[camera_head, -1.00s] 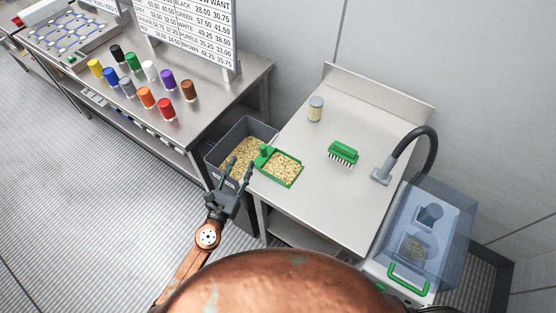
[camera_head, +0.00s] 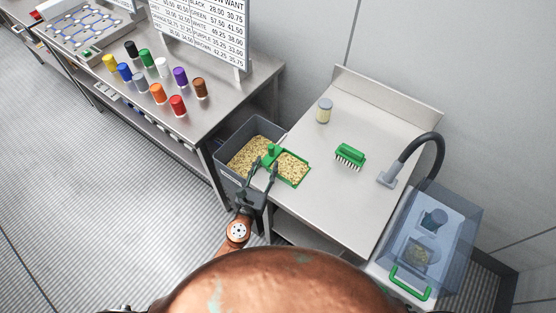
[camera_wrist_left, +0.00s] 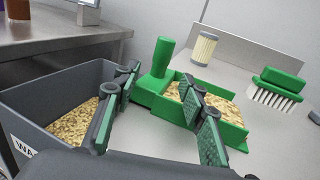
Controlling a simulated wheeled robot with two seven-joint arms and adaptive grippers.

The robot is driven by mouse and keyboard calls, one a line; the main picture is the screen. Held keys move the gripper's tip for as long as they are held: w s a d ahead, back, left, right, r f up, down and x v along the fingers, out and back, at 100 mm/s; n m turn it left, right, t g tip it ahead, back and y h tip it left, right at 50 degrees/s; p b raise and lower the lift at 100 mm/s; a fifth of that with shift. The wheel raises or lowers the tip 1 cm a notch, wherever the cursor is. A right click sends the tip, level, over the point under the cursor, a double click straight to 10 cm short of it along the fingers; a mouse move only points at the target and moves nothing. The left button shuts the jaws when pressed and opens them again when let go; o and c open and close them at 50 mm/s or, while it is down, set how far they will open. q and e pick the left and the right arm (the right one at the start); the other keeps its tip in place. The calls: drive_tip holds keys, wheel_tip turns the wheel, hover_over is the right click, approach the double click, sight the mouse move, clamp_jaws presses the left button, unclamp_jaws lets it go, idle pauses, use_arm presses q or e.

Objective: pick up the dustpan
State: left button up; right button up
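The green dustpan (camera_head: 304,181) lies on the left edge of the steel table, full of tan flakes. Its upright handle (camera_head: 271,149) is on its left side, by the grey bin. In the left wrist view the dustpan (camera_wrist_left: 232,131) sits ahead, with its handle (camera_wrist_left: 158,60) beyond and between the spread fingers. My left gripper (camera_head: 264,170) is open and empty, just in front of the handle. In the wrist view the right-hand finger overlaps part of the pan; I cannot tell whether it touches. My right gripper is not in view.
A grey bin (camera_head: 228,180) of flakes stands left of the steel table (camera_head: 328,200). A green brush (camera_head: 350,154), a jar (camera_head: 324,110) and a black hose (camera_head: 433,150) are on or by the table. A clear blue box (camera_head: 455,225) stands at right. Coloured drums stand on the left bench.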

sight(270, 155)
use_arm(q)
drive_tip(key=x, duration=0.4)
drive_tip(key=shift+f, duration=0.1)
drive_tip(key=shift+c, duration=0.4)
clamp_jaws()
